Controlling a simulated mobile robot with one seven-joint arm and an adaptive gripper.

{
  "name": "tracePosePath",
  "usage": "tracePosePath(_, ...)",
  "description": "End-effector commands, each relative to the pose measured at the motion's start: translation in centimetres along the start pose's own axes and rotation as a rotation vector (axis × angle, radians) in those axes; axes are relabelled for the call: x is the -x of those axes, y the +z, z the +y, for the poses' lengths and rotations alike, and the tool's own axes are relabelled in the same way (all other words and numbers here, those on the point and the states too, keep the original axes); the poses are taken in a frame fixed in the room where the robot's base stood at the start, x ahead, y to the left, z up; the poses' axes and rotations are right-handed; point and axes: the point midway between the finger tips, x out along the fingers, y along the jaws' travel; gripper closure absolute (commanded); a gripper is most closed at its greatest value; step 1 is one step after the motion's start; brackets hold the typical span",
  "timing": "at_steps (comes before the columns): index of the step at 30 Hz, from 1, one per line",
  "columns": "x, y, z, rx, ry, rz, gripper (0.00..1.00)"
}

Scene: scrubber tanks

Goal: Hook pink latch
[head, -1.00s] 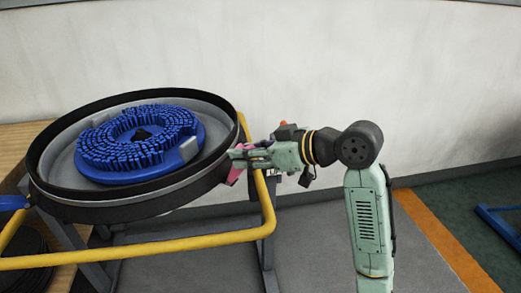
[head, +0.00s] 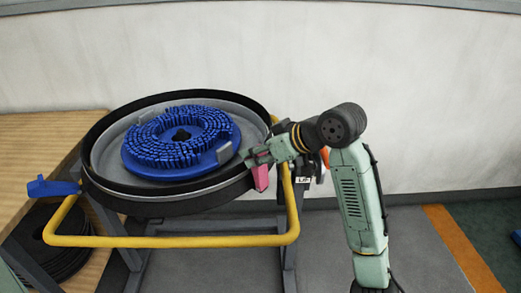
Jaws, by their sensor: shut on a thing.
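The pink latch (head: 261,178) shows at the right side of the round tank's dark outer rim (head: 160,205). Its lower part hangs below my gripper against the rim. My gripper (head: 255,158) comes in from the right at the rim's edge and is shut on the latch. The fingers cover the latch's upper part, so I cannot tell whether it is hooked over the rim.
A yellow tube frame (head: 170,241) runs around the front and right of the tank. A blue latch (head: 52,187) sticks out at the left. A wooden bench (head: 35,135) stands at the left, with black coiled rings (head: 62,245) below. Grey floor is free at the front right.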

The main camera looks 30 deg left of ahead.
Motion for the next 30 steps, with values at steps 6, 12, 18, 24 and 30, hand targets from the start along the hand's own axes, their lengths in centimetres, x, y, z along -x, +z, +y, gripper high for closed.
tracePosePath(6,-0.04,-0.43,-0.43,0.01,-0.007,0.004,1.0)
tracePosePath(12,-0.04,-0.43,-0.46,0.01,-0.008,0.004,0.68)
tracePosePath(18,-0.03,-0.33,-0.35,0.007,-0.006,0.002,0.55)
tracePosePath(24,-0.02,-0.18,-0.2,0.004,-0.004,-0.001,0.48)
tracePosePath(30,0.09,-0.13,-0.12,0.002,-0.002,-0.002,0.48)
